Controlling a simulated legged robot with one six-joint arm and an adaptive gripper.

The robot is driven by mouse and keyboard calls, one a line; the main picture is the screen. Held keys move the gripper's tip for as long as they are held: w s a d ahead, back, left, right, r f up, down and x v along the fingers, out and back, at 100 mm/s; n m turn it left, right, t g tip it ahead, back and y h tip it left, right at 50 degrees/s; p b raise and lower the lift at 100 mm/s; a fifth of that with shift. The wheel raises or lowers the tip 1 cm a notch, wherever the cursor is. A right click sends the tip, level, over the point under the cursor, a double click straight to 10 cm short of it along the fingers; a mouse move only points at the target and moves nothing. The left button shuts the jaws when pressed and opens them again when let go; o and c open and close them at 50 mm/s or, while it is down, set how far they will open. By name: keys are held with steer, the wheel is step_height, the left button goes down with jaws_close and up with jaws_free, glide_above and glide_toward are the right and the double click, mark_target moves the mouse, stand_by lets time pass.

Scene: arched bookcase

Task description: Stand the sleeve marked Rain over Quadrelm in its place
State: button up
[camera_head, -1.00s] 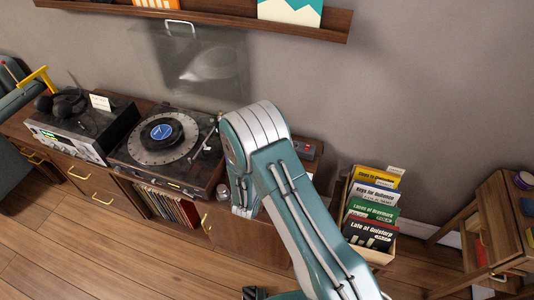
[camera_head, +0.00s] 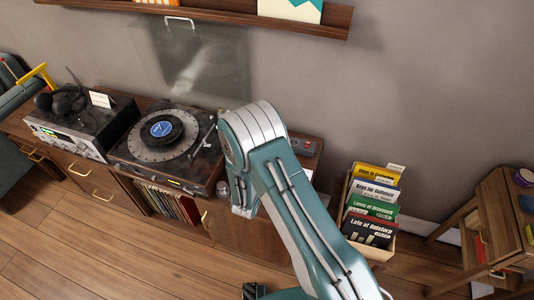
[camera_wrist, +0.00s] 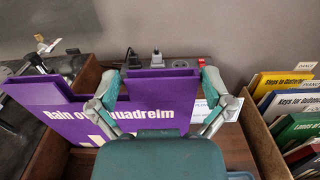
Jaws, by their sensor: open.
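The purple sleeve (camera_wrist: 135,110) marked Rain over Quadrelm stands upright in the wrist view, its white lettering facing me. It is above the right end of the wooden cabinet; its lower edge is hidden by my gripper body. My gripper (camera_wrist: 160,78) is open, with one finger near each side of the sleeve's raised middle part; I cannot tell whether they touch it. In the head view my arm hides the sleeve. The record crate (camera_wrist: 262,142) is to the right, with several sleeves behind tabbed dividers; it also shows in the head view (camera_head: 379,253).
A turntable (camera_head: 190,178) with a raised clear lid (camera_head: 215,65) and an amplifier (camera_head: 65,140) with headphones stand on the cabinet (camera_head: 235,232). A power strip (camera_head: 303,146) with plugs lies behind the sleeve. A wooden shelf cart (camera_head: 500,225) stands right of the crate.

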steer(key=v, duration=1.1)
steer(key=shift+s+a, duration=0.15)
steer(key=shift+s, duration=0.1)
steer(key=shift+f, duration=0.15)
steer(key=s+d+r+m+g+h, duration=0.3)
steer(key=s+d+r+m+g, duration=0.1)
steer(key=d+r+m+g, duration=0.4)
steer(key=s+d+r+m+g+h, duration=0.3)
steer(key=d+r+m+g, duration=0.3)
steer(key=d+r+m, duration=0.4)
steer(key=s+a+r+m+t+y, duration=0.2)
steer(key=s+r+m+t+y, duration=0.1)
steer(key=s+r+m+y, duration=0.9)
steer(key=shift+s+m+y, duration=0.4)
steer(key=shift+m, duration=0.4)
